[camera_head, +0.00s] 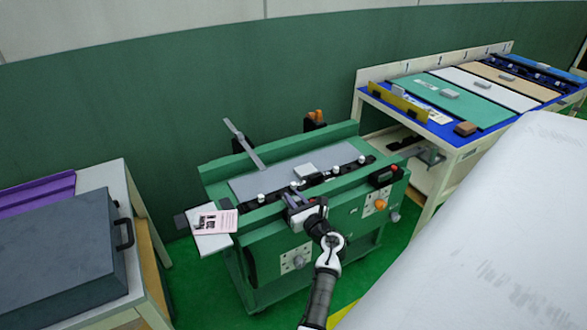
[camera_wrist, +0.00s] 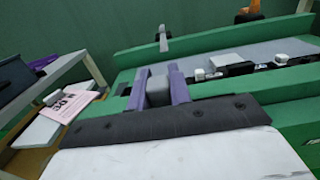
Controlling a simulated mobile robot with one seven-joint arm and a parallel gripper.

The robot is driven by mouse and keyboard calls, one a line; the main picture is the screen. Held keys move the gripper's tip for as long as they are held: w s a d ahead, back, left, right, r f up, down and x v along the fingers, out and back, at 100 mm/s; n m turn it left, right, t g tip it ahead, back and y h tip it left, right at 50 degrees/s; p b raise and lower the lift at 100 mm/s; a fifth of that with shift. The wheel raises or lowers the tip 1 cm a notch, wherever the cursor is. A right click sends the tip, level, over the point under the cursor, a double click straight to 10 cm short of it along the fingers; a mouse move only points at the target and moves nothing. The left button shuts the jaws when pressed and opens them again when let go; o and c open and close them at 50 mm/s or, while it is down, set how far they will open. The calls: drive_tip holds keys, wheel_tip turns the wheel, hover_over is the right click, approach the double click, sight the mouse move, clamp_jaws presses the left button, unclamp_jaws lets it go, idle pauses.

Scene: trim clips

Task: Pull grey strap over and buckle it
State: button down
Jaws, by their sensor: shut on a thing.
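A green bench (camera_head: 340,225) carries a flat grey panel (camera_head: 330,157). A grey strap (camera_head: 245,146) slants up stiffly from the bench's back left, its upper end in the air; a grey upright piece, probably the strap, shows in the wrist view (camera_wrist: 163,38). My gripper (camera_head: 297,200) is at the bench's front edge, apart from the strap. In the wrist view my gripper's purple-grey fingers (camera_wrist: 159,88) are closed on a small grey block (camera_wrist: 157,94). I cannot tell whether this block is part of a buckle.
Several white-topped clips line the panel's front edge, one near here (camera_head: 335,170). A pink card (camera_head: 214,222) lies on a side shelf at left. A dark case (camera_head: 60,255) stands on the left table. A table of coloured panels (camera_head: 470,105) stands at right.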

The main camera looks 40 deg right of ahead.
drive_tip(key=shift+s+f, duration=0.2)
drive_tip(key=c, duration=1.5)
unclamp_jaws()
drive_tip(key=shift+c, duration=0.2)
drive_tip(key=shift+o, duration=1.3)
drive_tip(key=shift+r, duration=0.15)
drive_tip(key=b+v, duration=0.3)
drive_tip(key=v, duration=1)
drive_tip(key=shift+s+a, duration=0.15)
drive_tip(key=shift+s, duration=0.25)
